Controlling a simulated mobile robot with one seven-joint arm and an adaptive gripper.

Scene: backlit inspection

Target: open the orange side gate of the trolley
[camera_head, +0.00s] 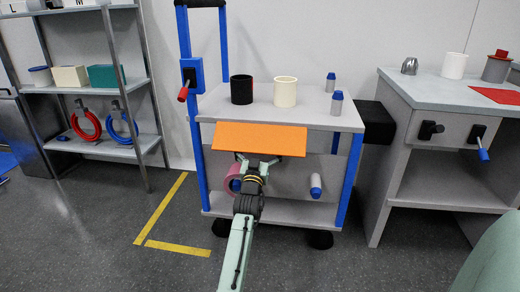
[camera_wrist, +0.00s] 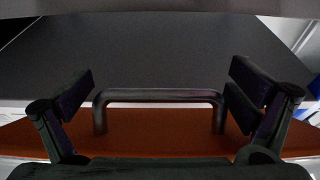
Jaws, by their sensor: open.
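The trolley (camera_head: 222,103) stands in the middle of the head view. Its orange side gate (camera_head: 258,139) is a flat panel below the top's front edge; how far it is tilted, I cannot tell. My gripper (camera_head: 257,160) is at the gate's lower edge. In the wrist view the orange gate surface (camera_wrist: 160,135) lies low in the picture, with a dark bar handle (camera_wrist: 158,95) on it. My gripper's open fingers (camera_wrist: 160,100) stand one on each side of the handle, with small gaps at its ends. In the head view the handle is hidden.
A black cup (camera_head: 241,90), a cream cup (camera_head: 285,92) and blue-capped bottles (camera_head: 336,103) stand on the trolley. A pink roll (camera_head: 233,179) shows behind my gripper. A workbench (camera_head: 440,92) is at the right, a shelf (camera_head: 100,147) at the left. The marked floor left is clear.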

